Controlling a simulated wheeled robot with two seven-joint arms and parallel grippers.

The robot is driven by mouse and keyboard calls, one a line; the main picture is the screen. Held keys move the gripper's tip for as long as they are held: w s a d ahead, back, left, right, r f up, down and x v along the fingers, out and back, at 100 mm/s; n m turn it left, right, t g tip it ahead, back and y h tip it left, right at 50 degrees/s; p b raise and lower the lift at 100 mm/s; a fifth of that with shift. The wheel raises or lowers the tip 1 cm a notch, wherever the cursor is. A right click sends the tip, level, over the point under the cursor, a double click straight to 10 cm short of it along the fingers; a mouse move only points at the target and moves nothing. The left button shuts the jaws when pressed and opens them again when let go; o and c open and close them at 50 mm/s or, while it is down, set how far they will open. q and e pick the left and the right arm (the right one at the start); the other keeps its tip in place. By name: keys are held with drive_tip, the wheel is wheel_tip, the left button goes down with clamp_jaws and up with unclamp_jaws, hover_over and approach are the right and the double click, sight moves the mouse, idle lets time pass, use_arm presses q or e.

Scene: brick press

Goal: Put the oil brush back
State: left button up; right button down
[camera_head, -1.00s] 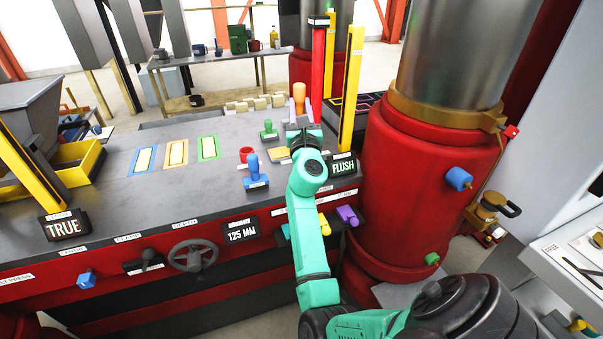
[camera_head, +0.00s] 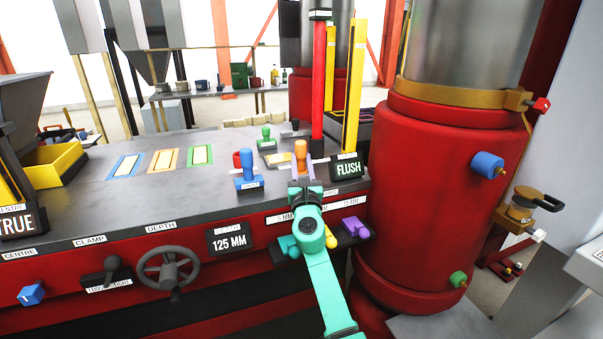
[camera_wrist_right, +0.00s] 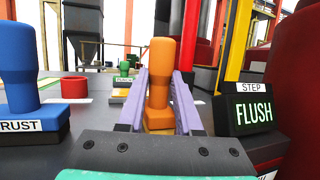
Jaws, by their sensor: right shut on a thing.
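An orange-handled stamp-like piece (camera_head: 300,158) stands upright over the near edge of the press table (camera_head: 110,195). My right gripper (camera_head: 303,183) is shut on it. In the right wrist view the orange handle (camera_wrist_right: 160,75) rises between the two lavender fingers (camera_wrist_right: 158,108), with an orange base partly hidden below. I cannot tell whether its base touches the tabletop. No piece that I can surely name an oil brush shows. My left gripper is not in view.
A blue stamp (camera_head: 248,171) stands left of my right gripper, with a red cup and a green stamp (camera_head: 266,140) behind. Red (camera_head: 318,85) and yellow (camera_head: 353,90) posts and the FLUSH sign (camera_head: 348,168) stand close on the right. The table's left middle has clear room.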

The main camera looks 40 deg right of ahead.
drive_tip(key=c, duration=0.6)
unclamp_jaws()
drive_tip(key=shift+r, duration=0.2)
drive_tip(key=shift+s+a+f, duration=0.2)
drive_tip(key=shift+s+f, duration=0.05)
drive_tip(key=b+v, duration=0.1)
drive_tip(key=v, duration=1)
drive_tip(key=shift+s+a+b, duration=0.1)
drive_tip(key=shift+s+b, duration=0.1)
drive_tip(key=shift+b, duration=0.1)
drive_tip(key=shift+f, duration=0.1)
